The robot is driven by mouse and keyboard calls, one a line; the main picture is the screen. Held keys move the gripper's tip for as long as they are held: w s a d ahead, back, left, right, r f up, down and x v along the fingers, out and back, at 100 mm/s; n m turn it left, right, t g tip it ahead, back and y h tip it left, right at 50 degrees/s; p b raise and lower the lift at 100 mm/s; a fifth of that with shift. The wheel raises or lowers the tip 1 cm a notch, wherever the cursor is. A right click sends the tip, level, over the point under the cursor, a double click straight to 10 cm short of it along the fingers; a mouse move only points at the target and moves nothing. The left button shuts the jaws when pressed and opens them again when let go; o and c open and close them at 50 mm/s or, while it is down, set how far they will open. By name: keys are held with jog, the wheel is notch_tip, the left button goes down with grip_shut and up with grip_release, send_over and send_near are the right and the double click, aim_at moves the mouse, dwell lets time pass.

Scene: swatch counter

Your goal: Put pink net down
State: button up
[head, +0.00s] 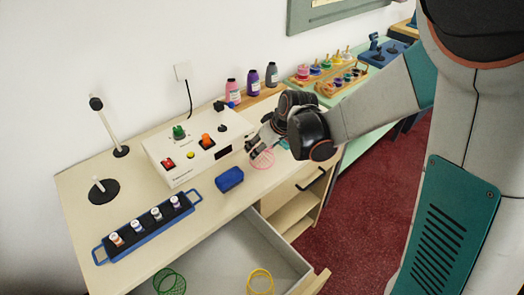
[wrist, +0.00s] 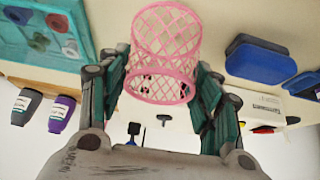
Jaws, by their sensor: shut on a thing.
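The pink net (head: 263,160) is a small open-mesh cylinder near the right edge of the wooden counter (head: 190,235). It also shows large in the wrist view (wrist: 166,55), between the two fingers. My gripper (head: 260,147) is shut on it, with a teal-padded finger on each side. The net's upper part is partly hidden by my gripper in the head view. I cannot tell whether its base touches the counter.
A blue box (head: 229,179) and a white control box (head: 197,148) stand nearby. A blue tray (head: 147,232) holds several vials. The open drawer (head: 225,262) holds a green net (head: 170,282) and a yellow net (head: 260,281). Bottles (head: 253,82) stand behind. Bare counter lies in front of the blue box.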

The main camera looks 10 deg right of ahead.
notch_tip(320, 180, down, 2)
jog(key=shift+r, duration=0.15)
jog(key=shift+o, duration=1.4)
jog(key=shift+f+b, duration=0.2)
jog(key=shift+b, duration=0.1)
jog(key=o, duration=0.4)
jog(key=shift+o, duration=0.2)
jog(key=shift+r, duration=0.15)
